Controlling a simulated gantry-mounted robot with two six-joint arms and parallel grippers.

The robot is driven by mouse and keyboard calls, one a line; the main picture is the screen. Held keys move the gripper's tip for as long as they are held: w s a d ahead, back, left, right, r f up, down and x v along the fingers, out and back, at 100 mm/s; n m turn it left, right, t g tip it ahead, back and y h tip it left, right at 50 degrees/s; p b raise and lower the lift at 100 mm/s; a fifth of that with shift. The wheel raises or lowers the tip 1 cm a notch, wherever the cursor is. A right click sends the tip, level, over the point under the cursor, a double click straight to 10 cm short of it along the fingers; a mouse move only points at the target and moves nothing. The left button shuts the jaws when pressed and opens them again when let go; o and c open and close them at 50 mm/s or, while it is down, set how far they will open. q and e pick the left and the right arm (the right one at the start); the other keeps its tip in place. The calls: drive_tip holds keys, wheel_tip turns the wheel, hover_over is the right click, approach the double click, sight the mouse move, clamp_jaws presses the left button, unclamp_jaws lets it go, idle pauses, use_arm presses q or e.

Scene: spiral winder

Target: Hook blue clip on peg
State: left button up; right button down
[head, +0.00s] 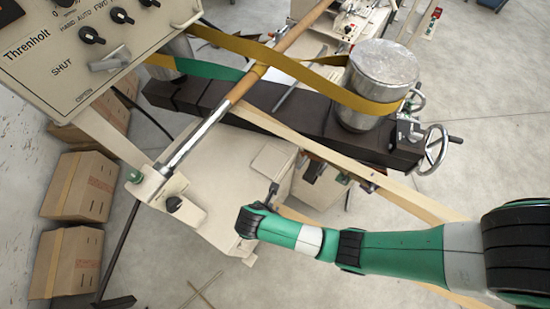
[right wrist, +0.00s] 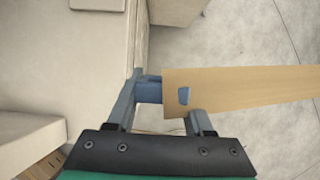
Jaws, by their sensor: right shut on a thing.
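My right gripper (head: 272,192) reaches in from the right in the head view, low in front of the cream machine body. In the right wrist view its fingers (right wrist: 161,95) are shut on the blue clip (right wrist: 148,90). The clip sits at the end of a flat tan strip (right wrist: 245,90), and a small blue part of it shows on the strip's face. The strip runs off to the right. In the head view the clip is too small or hidden to make out. I cannot pick out the peg in either view. My left gripper is in neither view.
A cream control panel (head: 60,50) fills the upper left. A dark beam (head: 300,112) carries a metal drum (head: 383,75) with a yellow belt (head: 300,68). A handwheel (head: 433,150) stands at its right end. Cardboard boxes (head: 80,187) stand at left.

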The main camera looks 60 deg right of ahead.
drive_tip(key=a, duration=0.6)
drive_tip(key=shift+a+b, duration=0.35)
drive_tip(key=shift+a, duration=0.05)
drive_tip(key=shift+r, duration=0.1)
